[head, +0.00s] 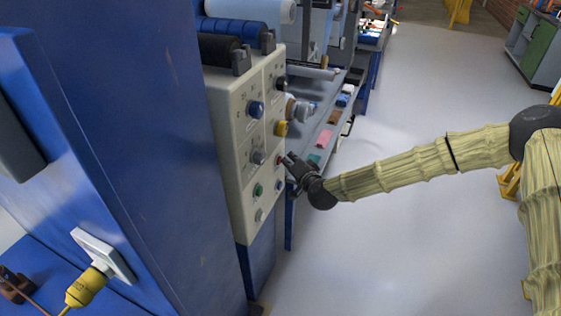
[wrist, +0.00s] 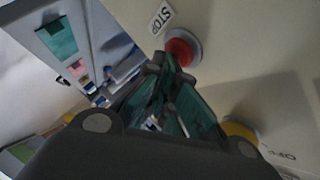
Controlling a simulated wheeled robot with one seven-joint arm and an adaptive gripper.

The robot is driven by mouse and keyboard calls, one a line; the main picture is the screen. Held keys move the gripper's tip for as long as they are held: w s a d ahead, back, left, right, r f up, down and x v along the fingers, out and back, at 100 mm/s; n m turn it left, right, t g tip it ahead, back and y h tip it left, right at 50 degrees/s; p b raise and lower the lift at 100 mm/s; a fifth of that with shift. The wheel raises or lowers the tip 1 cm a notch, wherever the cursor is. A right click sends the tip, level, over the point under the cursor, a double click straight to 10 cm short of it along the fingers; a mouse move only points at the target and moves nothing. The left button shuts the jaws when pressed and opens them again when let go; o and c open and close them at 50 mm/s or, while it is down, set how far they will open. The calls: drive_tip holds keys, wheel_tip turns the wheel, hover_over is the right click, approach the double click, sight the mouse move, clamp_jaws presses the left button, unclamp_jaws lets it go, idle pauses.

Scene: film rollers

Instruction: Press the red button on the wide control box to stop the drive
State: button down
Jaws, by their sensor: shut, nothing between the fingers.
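The wide control box (head: 232,181) is a cream panel on the side of the blue machine, with knobs and buttons in two columns. The red button (head: 280,161) is a small spot in its right column. In the wrist view the red button (wrist: 180,50) is round, in a grey collar, beside a STOP label (wrist: 161,17). My gripper (head: 287,160) is shut and empty, its tips right at the red button. In the wrist view my gripper (wrist: 162,66) covers the button's lower left edge. I cannot tell whether the tips touch it.
A shelf (head: 318,134) with small items stands behind. The pale floor (head: 410,235) to the right is clear.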

drive_tip(key=shift+s+d, duration=0.3)
drive_tip(key=shift+d, duration=0.45)
drive_tip(key=d, duration=0.1)
drive_tip(key=s+d, duration=0.1)
drive_tip(key=d, duration=0.2)
drive_tip(key=shift+s+d, duration=0.25)
drive_tip(key=shift+d, duration=0.15)
idle(0.7)
